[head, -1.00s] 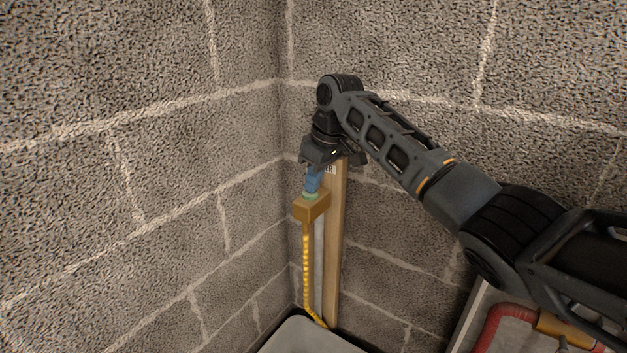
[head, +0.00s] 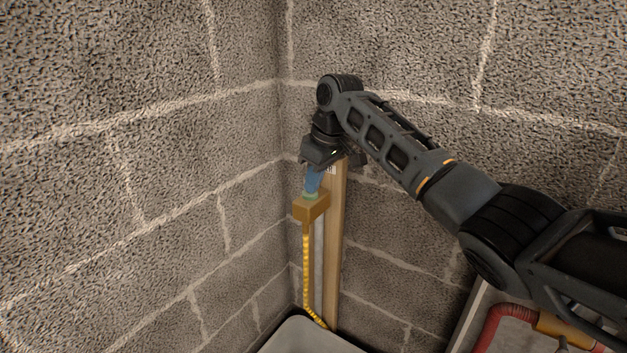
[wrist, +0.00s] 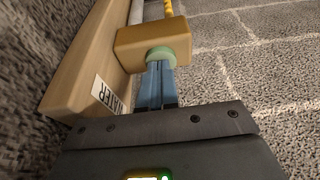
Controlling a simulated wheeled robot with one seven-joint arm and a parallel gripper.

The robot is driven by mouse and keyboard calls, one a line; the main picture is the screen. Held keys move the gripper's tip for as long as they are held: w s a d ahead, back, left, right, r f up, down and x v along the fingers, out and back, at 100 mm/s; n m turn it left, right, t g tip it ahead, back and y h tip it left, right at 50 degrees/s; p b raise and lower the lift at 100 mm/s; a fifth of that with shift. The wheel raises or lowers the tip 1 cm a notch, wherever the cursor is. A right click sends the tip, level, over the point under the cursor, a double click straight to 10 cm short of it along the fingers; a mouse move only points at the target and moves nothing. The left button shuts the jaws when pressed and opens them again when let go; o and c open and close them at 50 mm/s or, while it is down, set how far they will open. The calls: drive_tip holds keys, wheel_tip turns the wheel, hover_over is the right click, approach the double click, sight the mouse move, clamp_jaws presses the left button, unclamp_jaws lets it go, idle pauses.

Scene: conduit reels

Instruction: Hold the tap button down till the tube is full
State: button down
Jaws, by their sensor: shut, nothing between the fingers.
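The tap is a tan box (head: 310,209) on a wooden post (head: 337,250) in the wall corner. Its round pale green button (wrist: 161,56) faces my gripper. My gripper (head: 312,189) is shut and empty, pointing down at the button from above. In the wrist view its blue fingertips (wrist: 159,70) meet the button and appear to touch it; how far the button is pressed I cannot tell. A yellow ribbed tube (head: 306,265) hangs from the tap towards a grey container below. The fill level is not visible.
A grey container (head: 312,338) stands below the tap. A red hose (head: 492,322) lies at the lower right. Block walls (head: 150,190) close in on both sides of the corner.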

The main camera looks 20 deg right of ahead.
wheel_tip(320, 180, up, 4)
drive_tip(key=p, duration=0.4)
drive_tip(key=shift+r+p, duration=0.25)
drive_tip(key=shift+p, duration=0.1)
drive_tip(key=b+v, duration=0.2)
drive_tip(key=v, duration=0.7)
drive_tip(key=shift+r, duration=0.2)
